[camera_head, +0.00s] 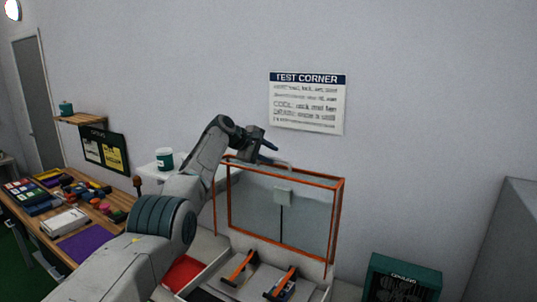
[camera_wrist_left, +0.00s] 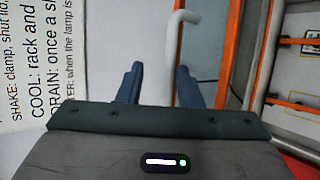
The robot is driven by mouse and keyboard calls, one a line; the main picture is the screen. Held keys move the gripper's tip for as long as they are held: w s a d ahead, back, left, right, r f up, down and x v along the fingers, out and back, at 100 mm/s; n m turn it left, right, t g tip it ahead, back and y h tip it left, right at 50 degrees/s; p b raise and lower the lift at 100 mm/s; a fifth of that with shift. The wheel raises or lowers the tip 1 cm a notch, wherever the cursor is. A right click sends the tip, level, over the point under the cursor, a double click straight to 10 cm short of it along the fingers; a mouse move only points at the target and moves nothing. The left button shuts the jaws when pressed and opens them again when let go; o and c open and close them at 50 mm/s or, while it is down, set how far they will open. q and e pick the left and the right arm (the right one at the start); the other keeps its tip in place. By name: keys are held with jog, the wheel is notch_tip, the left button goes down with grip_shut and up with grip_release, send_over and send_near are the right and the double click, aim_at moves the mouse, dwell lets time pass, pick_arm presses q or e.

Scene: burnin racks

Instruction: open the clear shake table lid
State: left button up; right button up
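The clear shake table lid (camera_head: 255,205), a see-through panel in an orange frame, stands upright at the back of the shake table (camera_head: 215,268). A pale bar handle (camera_head: 283,164) runs along its top edge. My left gripper (camera_head: 268,146) is at the top of the lid, close above the handle. In the left wrist view, its two dark fingers (camera_wrist_left: 160,88) are apart, with the pale handle (camera_wrist_left: 157,55) showing between them. My right gripper is out of view.
Two orange-handled clamps (camera_head: 240,268) sit on the table under the lid. A dark green box (camera_head: 402,278) stands to the right. A wooden bench (camera_head: 25,207) with parts is at left. A TEST CORNER sign (camera_head: 307,103) hangs on the wall behind.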

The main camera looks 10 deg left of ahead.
pick_arm(q)
jog(key=shift+f+b, duration=0.1)
jog(key=shift+b, duration=0.2)
jog(key=a+b, duration=0.1)
jog(key=s+b, duration=0.1)
jog(key=b, duration=0.1)
jog(key=shift+s+a+r, duration=0.25)
jog(key=shift+a+r, duration=0.1)
jog(key=b+v, duration=0.4)
jog(key=v, duration=0.4)
jog(key=shift+r, duration=0.5)
jog(key=shift+a+f, duration=0.1)
